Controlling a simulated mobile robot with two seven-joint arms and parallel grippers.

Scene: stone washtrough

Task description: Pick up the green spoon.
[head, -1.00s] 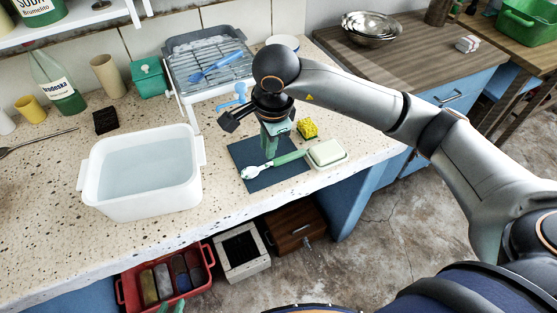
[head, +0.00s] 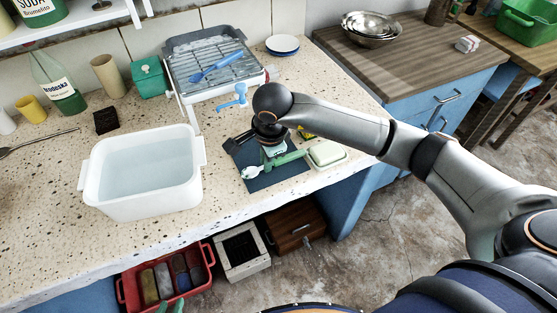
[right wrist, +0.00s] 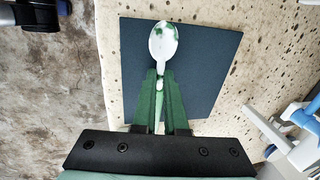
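The green spoon has a white-and-green bowl (head: 253,172) and a green handle. It lies across a dark blue mat (head: 265,182) on the speckled counter. My right gripper (right wrist: 160,72) is down over the spoon, its two green fingers close together on either side of the handle just behind the bowl. It looks shut on the handle, with no clear lift off the mat. In the head view its fingertips are partly hidden by the wrist. My left gripper (head: 171,305) shows only green fingertips at the bottom edge, apart and empty.
A white water basin (head: 142,205) stands left of the mat. A pale green-and-white soap block (head: 327,154) lies right of the mat, close to the spoon's handle end. A mostly hidden yellow sponge (head: 307,135) is behind the wrist. A dish rack (head: 212,72) stands behind.

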